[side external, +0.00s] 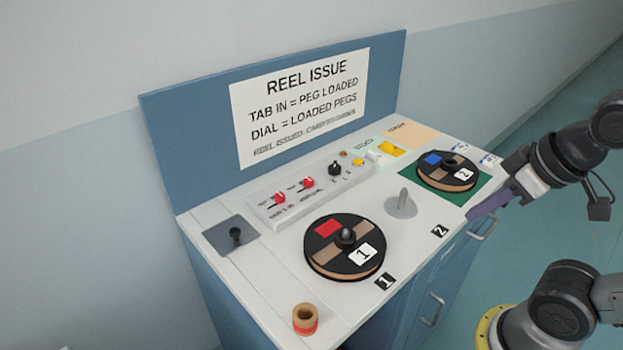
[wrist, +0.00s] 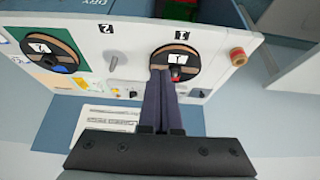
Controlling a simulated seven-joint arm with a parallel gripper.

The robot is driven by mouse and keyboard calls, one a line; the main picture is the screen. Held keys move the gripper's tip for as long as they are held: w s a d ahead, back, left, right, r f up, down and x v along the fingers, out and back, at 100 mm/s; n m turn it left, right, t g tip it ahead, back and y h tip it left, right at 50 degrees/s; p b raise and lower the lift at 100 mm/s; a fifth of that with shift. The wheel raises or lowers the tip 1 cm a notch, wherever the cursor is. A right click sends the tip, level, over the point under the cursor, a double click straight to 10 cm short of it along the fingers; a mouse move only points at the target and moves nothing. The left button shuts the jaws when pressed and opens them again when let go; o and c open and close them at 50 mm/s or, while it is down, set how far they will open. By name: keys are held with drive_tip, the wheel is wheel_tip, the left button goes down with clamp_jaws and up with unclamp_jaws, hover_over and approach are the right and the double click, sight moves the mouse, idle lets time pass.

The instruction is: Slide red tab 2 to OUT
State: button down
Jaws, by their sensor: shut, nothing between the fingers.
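Two red tabs sit on the grey sloped panel in the side external view. The left tab (side external: 279,199) and the right tab (side external: 307,183) each stand in a slot; their small lettering is too blurred to read, so I cannot confirm the numbers or OUT marks. My gripper (side external: 472,214) is shut and empty, with purple fingers, off the right front of the bench near reel 2, well away from the tabs. In the wrist view my gripper (wrist: 161,72) overlaps reel 1 (wrist: 190,62), and I cannot make out the tabs there.
Reel 1 (side external: 322,262) sits on the bench in front of the panel. A bare grey peg (side external: 401,204) stands between it and reel 2 (side external: 432,179), on a green mat. A black dial (side external: 335,169) is right of the tabs. A cardboard roll (side external: 305,320) stands at the near corner.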

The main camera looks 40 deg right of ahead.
idle(0.3)
drive_tip(key=c, duration=1.5)
unclamp_jaws()
drive_tip(key=o, duration=0.8)
drive_tip(key=shift+t, duration=0.7)
drive_tip(key=w+r, duration=0.6)
drive_tip(key=shift+w+r, duration=0.2)
drive_tip(key=shift+w, duration=0.2)
drive_tip(key=g, duration=0.2)
hover_over(309, 179)
drive_tip(key=s, duration=0.6)
wheel_tip(309, 179, down, 10)
drive_tip(key=x, duration=1.3)
drive_tip(key=shift+f, duration=0.45)
